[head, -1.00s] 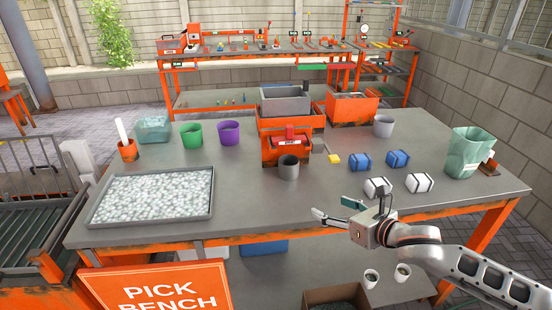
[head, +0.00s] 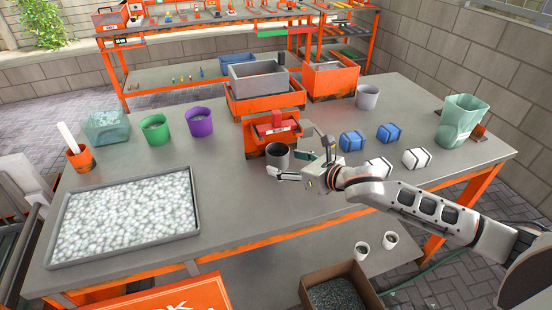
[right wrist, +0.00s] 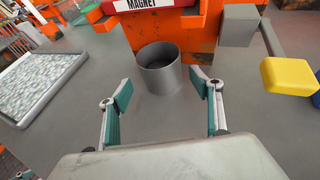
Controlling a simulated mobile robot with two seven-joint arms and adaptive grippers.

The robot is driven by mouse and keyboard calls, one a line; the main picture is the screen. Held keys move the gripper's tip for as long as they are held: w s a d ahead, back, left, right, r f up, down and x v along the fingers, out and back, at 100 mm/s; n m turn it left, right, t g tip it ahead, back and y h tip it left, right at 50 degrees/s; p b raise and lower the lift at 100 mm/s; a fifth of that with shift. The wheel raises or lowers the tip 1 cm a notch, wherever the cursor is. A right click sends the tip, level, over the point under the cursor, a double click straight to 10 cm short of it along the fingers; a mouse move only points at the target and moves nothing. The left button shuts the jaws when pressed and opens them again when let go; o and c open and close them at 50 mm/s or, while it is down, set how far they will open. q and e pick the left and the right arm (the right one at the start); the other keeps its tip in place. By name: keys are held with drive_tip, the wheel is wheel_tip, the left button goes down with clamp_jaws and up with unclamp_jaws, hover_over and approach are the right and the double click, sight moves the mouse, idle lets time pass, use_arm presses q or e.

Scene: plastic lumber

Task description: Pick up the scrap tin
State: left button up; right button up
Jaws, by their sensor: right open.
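A grey open-topped tin (head: 278,156) stands upright on the bench in front of the orange magnet unit (head: 258,136). In the right wrist view the tin (right wrist: 160,68) is centred ahead, just beyond the fingertips, and looks empty as far as I can see inside. My right gripper (head: 297,160) is open and empty, low over the bench, to the right of the tin. In the right wrist view the two green-padded fingers (right wrist: 162,92) are spread, one to each side of the tin's line. My left gripper is not in view.
A tray of pale pellets (head: 125,222) lies at the left. Blue blocks (head: 352,141) and white blocks (head: 417,159) sit to the right, near my arm. Green (head: 155,129) and purple (head: 199,121) pots and another grey pot (head: 367,97) stand farther back. A yellow block (right wrist: 288,76) is right of the tin.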

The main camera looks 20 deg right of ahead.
sight(278, 160)
drive_tip(key=x, duration=0.5)
drive_tip(key=shift+w+d, duration=0.1)
drive_tip(key=shift+w, duration=0.1)
drive_tip(key=c, duration=1.2)
